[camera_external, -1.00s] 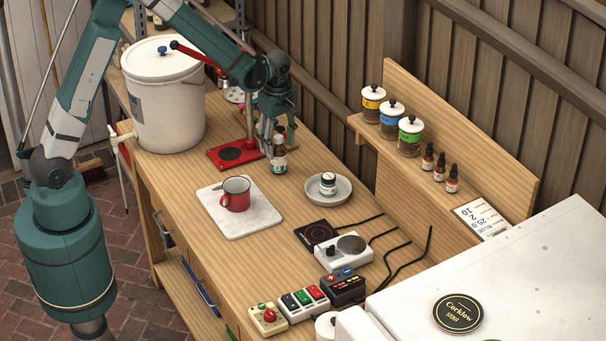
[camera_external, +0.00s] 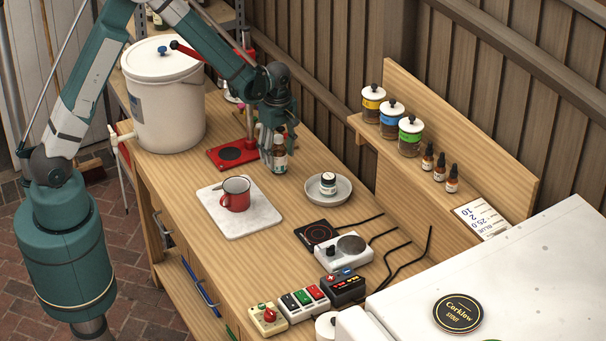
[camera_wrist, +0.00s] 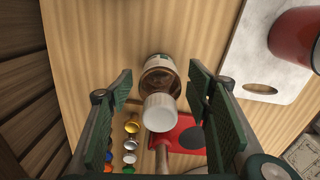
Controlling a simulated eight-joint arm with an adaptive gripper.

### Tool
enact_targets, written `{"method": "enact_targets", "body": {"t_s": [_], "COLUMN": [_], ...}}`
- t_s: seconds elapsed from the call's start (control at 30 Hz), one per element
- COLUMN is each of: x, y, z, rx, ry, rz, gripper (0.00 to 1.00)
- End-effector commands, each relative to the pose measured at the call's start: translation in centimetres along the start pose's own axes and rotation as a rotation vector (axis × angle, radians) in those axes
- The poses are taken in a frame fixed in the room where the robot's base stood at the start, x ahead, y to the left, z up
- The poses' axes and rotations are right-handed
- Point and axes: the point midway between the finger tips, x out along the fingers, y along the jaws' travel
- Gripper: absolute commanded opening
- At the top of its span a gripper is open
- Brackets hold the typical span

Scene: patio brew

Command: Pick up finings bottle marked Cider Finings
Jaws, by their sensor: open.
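A small brown bottle with a white cap and pale label (camera_external: 279,158) stands on the wooden bench, just right of the red capper base. In the wrist view the bottle (camera_wrist: 160,78) sits between the two green finger pads, white cap toward the camera. Its label cannot be read. My gripper (camera_external: 275,145) is open around the bottle's upper part. In the wrist view there is a gap between each pad and the bottle, so the gripper (camera_wrist: 160,92) holds nothing.
A red mug (camera_external: 235,194) stands on a white board (camera_external: 254,222) in front. A bowl (camera_external: 342,192) with a small jar (camera_external: 327,184) lies to the right. The red capper (camera_external: 229,155) and a white bucket (camera_external: 166,105) stand to the left.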

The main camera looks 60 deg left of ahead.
Motion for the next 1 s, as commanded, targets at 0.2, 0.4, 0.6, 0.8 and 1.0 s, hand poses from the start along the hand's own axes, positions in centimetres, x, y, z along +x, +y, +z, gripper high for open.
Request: {"method": "enact_targets", "body": {"t_s": [0.2,0.4,0.6,0.8,1.0], "x": [0.0,0.0,-0.1,-0.8,-2.5], "y": [0.0,0.0,0.0,0.0,0.0], "z": [0.0,0.0,0.0,0.0,0.0], "rx": [0.000,0.000,0.000,0.000,0.000], "ry": [0.000,0.000,0.000,0.000,0.000], "rz": [0.000,0.000,0.000,0.000,0.000], "gripper": [0.28,0.15,0.15,0.15,0.15]}}
